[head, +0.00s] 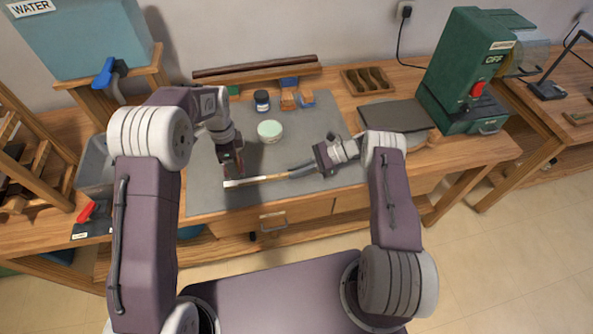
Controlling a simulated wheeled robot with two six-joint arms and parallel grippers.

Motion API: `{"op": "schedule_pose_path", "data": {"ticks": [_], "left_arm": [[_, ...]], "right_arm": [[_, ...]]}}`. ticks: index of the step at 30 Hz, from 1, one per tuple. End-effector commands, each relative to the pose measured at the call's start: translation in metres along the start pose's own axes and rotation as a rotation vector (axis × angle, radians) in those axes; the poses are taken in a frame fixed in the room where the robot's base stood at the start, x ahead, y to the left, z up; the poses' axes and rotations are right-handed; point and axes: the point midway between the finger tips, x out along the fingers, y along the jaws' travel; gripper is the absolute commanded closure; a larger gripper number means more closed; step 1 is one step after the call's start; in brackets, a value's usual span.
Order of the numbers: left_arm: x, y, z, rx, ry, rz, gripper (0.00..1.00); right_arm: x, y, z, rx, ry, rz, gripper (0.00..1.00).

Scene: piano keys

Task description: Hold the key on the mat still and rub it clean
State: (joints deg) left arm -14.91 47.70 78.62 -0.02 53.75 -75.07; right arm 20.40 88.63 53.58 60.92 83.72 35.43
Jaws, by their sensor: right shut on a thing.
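The key (264,180) is a long, thin wooden bar with a white left end, lying on the grey mat (215,200). My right gripper (295,173) comes in from the right and is shut on the key's right end, which its fingers partly hide. My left gripper (233,174) points down at the key's white end, just behind it. Whether it touches the key, and whether its jaws are open or shut, is too small to tell.
On the mat behind stand a pale green round tub (269,131), a dark blue jar (262,101) and small blocks (288,100). A dark flat plate (395,116) and a green machine (466,75) are at the right. The mat's front right is clear.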

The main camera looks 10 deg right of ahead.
Motion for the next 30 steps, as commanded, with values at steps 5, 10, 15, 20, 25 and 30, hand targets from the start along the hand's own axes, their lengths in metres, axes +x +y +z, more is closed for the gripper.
{"op": "schedule_pose_path", "data": {"ticks": [5,10,15,20,25,30], "left_arm": [[0.0,0.0,0.0,0.0,0.0,0.0,0.77],[0.0,0.0,0.0,0.0,0.0,0.0,0.77],[0.001,0.0,0.0,0.0,0.0,0.0,0.77],[0.012,0.0,0.0,0.0,0.0,0.0,0.77],[0.029,0.0,0.0,0.0,0.0,0.0,0.77],[0.042,0.0,0.0,0.0,0.0,0.0,0.77]], "right_arm": [[0.0,0.0,0.0,0.0,0.001,0.0,0.67],[0.0,0.0,0.0,0.0,0.0,0.0,0.64],[-0.001,0.0,-0.001,0.0,0.001,-0.001,0.64],[-0.026,-0.002,-0.004,-0.002,0.002,-0.005,0.64],[-0.071,-0.001,-0.006,-0.002,0.003,-0.006,0.64],[-0.105,-0.001,-0.005,-0.003,0.002,-0.003,0.64]]}}
